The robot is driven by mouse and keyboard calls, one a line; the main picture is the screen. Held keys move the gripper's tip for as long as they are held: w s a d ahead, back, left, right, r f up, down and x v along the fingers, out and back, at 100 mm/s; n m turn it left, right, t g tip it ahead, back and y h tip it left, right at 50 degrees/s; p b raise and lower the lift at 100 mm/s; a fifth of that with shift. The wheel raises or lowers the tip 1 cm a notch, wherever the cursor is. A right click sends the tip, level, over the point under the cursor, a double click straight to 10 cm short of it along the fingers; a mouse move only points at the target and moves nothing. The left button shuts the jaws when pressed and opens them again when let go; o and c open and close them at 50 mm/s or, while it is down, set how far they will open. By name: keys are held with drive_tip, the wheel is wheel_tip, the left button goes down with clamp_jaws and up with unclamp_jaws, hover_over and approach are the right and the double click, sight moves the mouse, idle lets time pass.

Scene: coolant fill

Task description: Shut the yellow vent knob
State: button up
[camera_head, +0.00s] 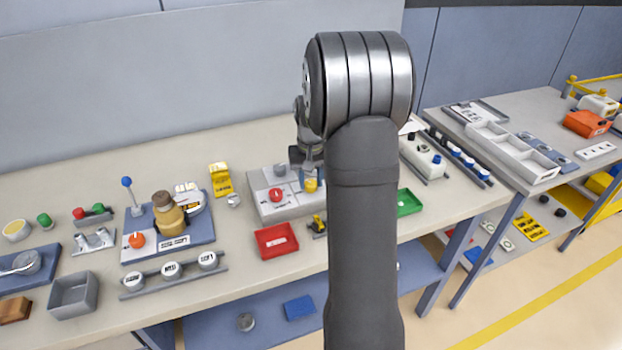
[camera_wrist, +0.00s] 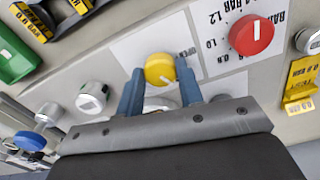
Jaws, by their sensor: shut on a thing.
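The yellow vent knob (camera_wrist: 159,69) is round with a white pointer line and sits on a light panel plate. In the wrist view the two blue fingers of my gripper (camera_wrist: 160,80) stand on either side of it, shut on it. The label beside the knob is partly readable as "OPEN". In the head view the yellow knob (camera_head: 311,184) shows at the front right of the grey panel box (camera_head: 262,206), just below my gripper (camera_head: 310,172). My arm hides the panel's right side.
A red knob (camera_wrist: 251,35) with a pressure scale is beside the yellow one; it also shows in the head view (camera_head: 276,194). A red tray (camera_head: 276,241) and a green tray (camera_head: 409,202) lie nearby. A yellow tag stand (camera_head: 221,179) is left of the panel.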

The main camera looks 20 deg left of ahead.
sight(311, 183)
drive_tip(key=shift+m, duration=2.1)
drive_tip(key=o, duration=1)
wheel_tip(311, 183, up, 17)
drive_tip(key=shift+r, duration=0.2)
